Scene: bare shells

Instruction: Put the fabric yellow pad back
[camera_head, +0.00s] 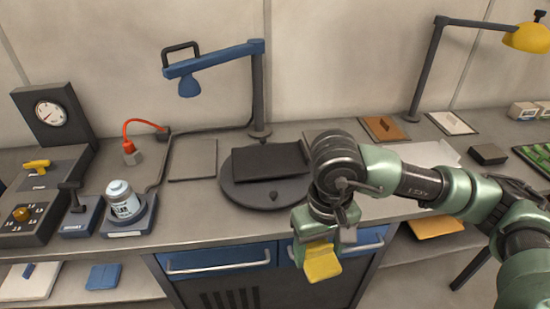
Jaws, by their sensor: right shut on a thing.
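A yellow pad (322,263) hangs below the wrist of my right gripper (316,243). The right gripper is shut on the pad and holds it in front of the bench's front edge, before the blue drawers. The fingertips are partly hidden by the wrist and the pad. My right arm comes in from the right, over the bench. My left gripper is not in view.
A round dark turntable (236,189) bears a black slab (268,161). A grey mat (193,160) lies left of it. Brown (382,129) and white (450,123) pads lie at the back right. Blue drawers (220,259) are below. A bottle (122,198) stands left. A blue lamp (213,62) rises behind.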

